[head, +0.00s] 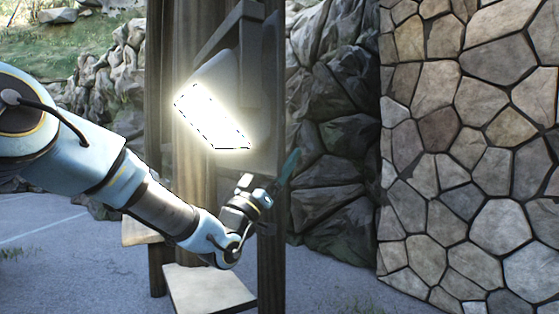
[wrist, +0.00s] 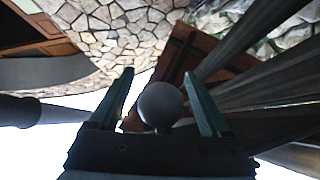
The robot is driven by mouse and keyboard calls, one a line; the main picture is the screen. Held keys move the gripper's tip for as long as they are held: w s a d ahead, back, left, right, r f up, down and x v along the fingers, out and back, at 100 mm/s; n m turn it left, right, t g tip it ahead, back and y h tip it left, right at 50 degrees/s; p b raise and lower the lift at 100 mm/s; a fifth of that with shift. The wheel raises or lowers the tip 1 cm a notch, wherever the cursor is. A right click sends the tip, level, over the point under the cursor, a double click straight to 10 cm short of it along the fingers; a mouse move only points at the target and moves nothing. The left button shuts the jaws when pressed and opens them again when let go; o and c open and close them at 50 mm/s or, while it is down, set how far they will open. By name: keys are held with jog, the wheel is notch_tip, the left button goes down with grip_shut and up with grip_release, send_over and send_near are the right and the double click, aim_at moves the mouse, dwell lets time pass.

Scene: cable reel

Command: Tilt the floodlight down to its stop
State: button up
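The floodlight (head: 212,70) has a grey housing and a glowing white panel whose face is slanted, turned partly down and to the left. It hangs from a bracket on a dark upright post. My gripper (head: 290,165) is just below and right of the floodlight in the head view, its teal fingers pointing up and right. In the wrist view my gripper (wrist: 158,75) is open, with a grey round knob (wrist: 160,104) between its fingers and visible gaps on both sides. I cannot tell from these views how the knob joins the floodlight.
A dark post (head: 270,220) stands right behind my gripper. A pale wooden board (head: 208,290) lies below my wrist. A stone wall (head: 470,150) fills the right, with dark rocks (head: 335,130) beside it. Paved ground (head: 60,245) is open at lower left.

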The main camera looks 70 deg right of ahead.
jog(key=b+v, duration=0.2)
jog(key=v, duration=0.9)
jog(key=shift+r, duration=0.1)
dwell(0.4)
